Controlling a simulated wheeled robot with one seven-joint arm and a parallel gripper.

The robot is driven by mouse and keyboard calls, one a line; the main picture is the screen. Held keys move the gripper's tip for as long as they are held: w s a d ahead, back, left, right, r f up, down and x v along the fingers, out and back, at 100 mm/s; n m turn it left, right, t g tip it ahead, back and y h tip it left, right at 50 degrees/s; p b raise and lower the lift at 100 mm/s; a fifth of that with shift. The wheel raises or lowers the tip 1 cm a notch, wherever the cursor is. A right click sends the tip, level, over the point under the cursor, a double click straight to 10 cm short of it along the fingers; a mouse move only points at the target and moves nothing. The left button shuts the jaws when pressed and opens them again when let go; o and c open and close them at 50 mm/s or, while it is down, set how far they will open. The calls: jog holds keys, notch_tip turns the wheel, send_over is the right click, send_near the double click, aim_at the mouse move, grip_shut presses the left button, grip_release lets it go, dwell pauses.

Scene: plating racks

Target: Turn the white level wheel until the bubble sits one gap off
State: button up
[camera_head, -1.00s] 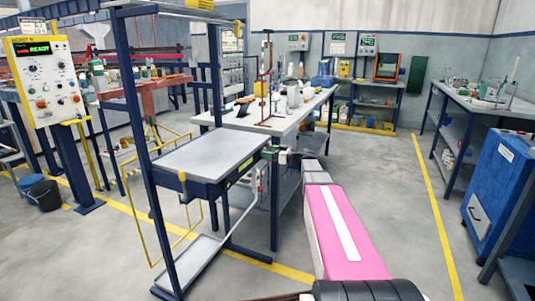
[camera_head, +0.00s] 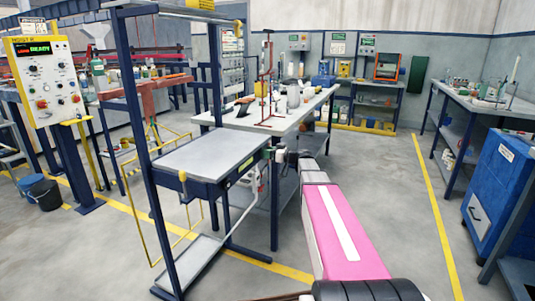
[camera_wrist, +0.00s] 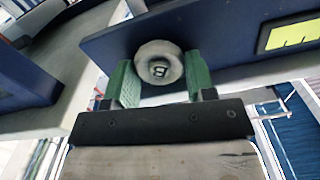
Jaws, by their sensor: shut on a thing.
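The white level wheel (camera_wrist: 159,62) is a round knob with a small central hub, set on the dark blue edge of a table frame in the wrist view. My gripper (camera_wrist: 161,76) has its two green fingers on either side of the wheel and is shut on it. The yellow-green level vial (camera_wrist: 292,35) with dark marks is on the same blue face, to the right. It also shows small in the head view (camera_head: 246,167). The bubble's place among the marks is too small to tell.
The grey table top (camera_head: 212,152) is bare. A dark blue upright frame (camera_head: 143,150) stands at its left, and a white bent pipe (camera_head: 243,222) hangs below.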

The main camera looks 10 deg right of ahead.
jog(key=m, duration=0.3)
dwell(0.4)
jog(key=o, duration=0.9)
jog(key=shift+d, duration=0.1)
jog(key=v, duration=1)
jog(key=shift+s+d, duration=0.25)
jog(key=shift+d, duration=0.05)
jog(key=shift+a+f, duration=0.1)
jog(key=shift+f, duration=0.05)
